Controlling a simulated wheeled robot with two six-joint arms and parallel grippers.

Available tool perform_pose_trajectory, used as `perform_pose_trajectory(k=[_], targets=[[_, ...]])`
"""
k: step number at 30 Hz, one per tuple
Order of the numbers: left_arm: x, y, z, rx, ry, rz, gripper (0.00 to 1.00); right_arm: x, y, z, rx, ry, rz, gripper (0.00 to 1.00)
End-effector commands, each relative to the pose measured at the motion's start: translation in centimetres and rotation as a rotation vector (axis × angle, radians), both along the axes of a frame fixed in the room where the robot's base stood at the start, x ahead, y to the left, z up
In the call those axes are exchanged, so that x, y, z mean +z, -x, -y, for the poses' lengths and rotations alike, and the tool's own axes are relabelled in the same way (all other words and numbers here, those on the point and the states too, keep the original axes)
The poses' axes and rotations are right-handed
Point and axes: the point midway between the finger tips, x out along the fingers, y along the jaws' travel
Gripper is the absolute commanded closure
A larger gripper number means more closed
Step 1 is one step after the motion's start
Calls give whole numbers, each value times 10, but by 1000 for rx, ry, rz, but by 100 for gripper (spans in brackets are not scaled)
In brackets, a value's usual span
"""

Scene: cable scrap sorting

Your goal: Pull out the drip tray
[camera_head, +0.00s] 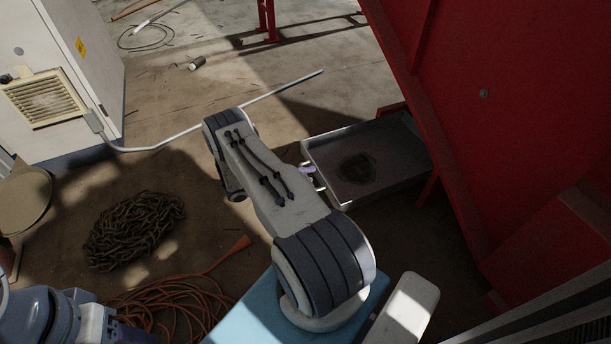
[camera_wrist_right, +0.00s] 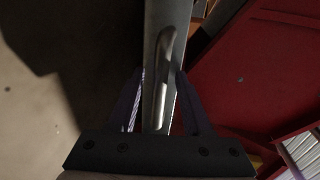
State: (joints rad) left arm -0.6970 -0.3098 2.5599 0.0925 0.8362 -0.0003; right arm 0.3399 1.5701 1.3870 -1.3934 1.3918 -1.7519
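The drip tray (camera_head: 401,148) is a shallow grey metal tray with a dark stain on its floor. In the head view it sits low at the red housing's side, its front end sticking out. Its handle (camera_head: 319,184) is on the end facing left, and in the right wrist view the metal handle bar (camera_wrist_right: 164,75) runs upright between my fingers. My right gripper (camera_wrist_right: 158,78) is open, with a finger on each side of the bar and gaps visible. In the head view my right arm hides most of this gripper. Only part of my left arm shows, at lower left.
A red metal housing (camera_head: 520,110) leans over the tray on the right. A pale cabinet (camera_head: 70,120) with a grey conduit (camera_head: 165,142) stands at left. A coiled chain (camera_head: 133,228) and orange cable (camera_head: 175,305) lie on the floor.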

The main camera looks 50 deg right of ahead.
Motion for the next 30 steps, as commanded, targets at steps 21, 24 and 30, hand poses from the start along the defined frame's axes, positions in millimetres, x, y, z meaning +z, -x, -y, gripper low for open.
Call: perform_pose_trajectory(k=[21, 24, 30], targets=[[31, 0, 0, 0, 0, 0, 50, 20, -40, -76, 5, 1, 0, 50], [33, 0, 0, 0, 0, 0, 50, 21, -45, -85, 3, 0, 0, 50], [33, 0, 0, 0, 0, 0, 50, 22, -48, -92, 1, -1, -2, 50]])
